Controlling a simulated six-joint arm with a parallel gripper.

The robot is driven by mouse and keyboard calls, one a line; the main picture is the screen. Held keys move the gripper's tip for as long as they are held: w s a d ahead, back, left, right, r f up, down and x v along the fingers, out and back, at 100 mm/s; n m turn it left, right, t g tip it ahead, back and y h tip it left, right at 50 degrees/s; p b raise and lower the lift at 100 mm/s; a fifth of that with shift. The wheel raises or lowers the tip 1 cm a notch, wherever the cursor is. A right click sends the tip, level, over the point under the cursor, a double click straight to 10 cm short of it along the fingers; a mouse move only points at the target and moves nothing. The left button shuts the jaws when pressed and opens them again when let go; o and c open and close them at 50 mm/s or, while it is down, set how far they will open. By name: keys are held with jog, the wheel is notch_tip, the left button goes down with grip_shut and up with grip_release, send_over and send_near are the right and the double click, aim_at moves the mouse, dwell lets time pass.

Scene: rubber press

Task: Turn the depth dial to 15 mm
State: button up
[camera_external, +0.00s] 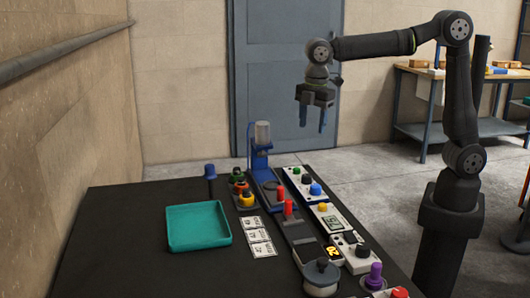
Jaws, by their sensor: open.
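My gripper (312,121) hangs high above the far end of the black table (120,235), fingers pointing down. Its two blue fingers are apart with nothing between them. Smaller black knobs sit on white panels, one at the far end (307,179) and one nearer (350,237). No label is readable, so I cannot tell which is the depth dial. My gripper is well away from all of them.
A blue press-like stand (260,160) with a clear cylinder is at the back. Red-handled levers (287,208), a teal tray (226,234), white cards (258,236) and a purple knob (375,272) crowd the table. The left part is clear.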

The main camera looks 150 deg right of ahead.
aim_at(307, 175)
jog(key=f, duration=1.1)
jog(key=d+f, duration=0.1)
jog(key=f, duration=0.5)
jog(key=shift+s, duration=0.1)
jog(key=shift+c, duration=0.4)
jog(key=c, duration=0.9)
